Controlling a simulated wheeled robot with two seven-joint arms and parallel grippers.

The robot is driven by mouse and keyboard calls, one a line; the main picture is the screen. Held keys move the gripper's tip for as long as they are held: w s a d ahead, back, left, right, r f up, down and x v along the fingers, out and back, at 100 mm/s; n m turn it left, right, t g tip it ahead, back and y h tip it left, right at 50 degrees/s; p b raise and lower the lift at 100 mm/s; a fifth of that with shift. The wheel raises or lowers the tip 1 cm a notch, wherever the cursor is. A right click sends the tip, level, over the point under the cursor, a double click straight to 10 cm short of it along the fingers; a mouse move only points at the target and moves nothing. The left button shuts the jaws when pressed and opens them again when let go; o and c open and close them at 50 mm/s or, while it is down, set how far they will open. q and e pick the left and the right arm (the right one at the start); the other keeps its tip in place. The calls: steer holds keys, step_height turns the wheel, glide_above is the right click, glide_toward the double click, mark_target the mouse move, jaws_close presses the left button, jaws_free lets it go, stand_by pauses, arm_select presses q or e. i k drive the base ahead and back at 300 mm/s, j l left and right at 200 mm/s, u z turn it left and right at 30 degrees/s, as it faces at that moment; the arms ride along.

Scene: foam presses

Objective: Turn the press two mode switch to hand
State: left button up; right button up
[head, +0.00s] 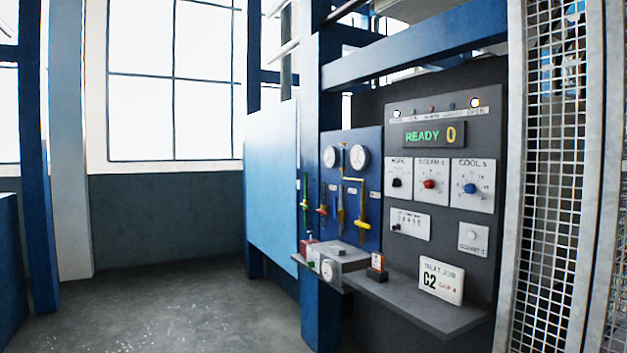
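A dark control panel (450,130) on a press stands right of centre in the head view. Its display (437,135) reads READY 0. Below the display at the left is a small white plate with a black knob (397,183), whose label looks like MODE or WORK. Its pointer position is too small to read. A red knob (429,184) on the STEAM plate and a blue knob (470,188) on the COOL plate sit to its right. I cannot tell which press number this is. Neither of my grippers is in view.
A grey shelf (425,308) juts out below the panel, with a job card (441,280) on it. A blue gauge board (352,222) with valve levers is to the left. Mesh fencing (548,190) stands at the right. The floor (190,310) at the left is clear.

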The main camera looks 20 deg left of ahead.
mark_target(396, 182)
steer(key=u, duration=0.3)
steer(key=i+j, duration=0.25)
steer(key=i, duration=0.2)
steer(key=i+j, duration=0.3)
steer(key=i, duration=0.2)
steer(key=i+j, duration=0.25)
steer(key=i, duration=0.2)
steer(key=i+j, duration=0.25)
steer(key=i, duration=0.25)
steer(key=j+u, duration=0.05)
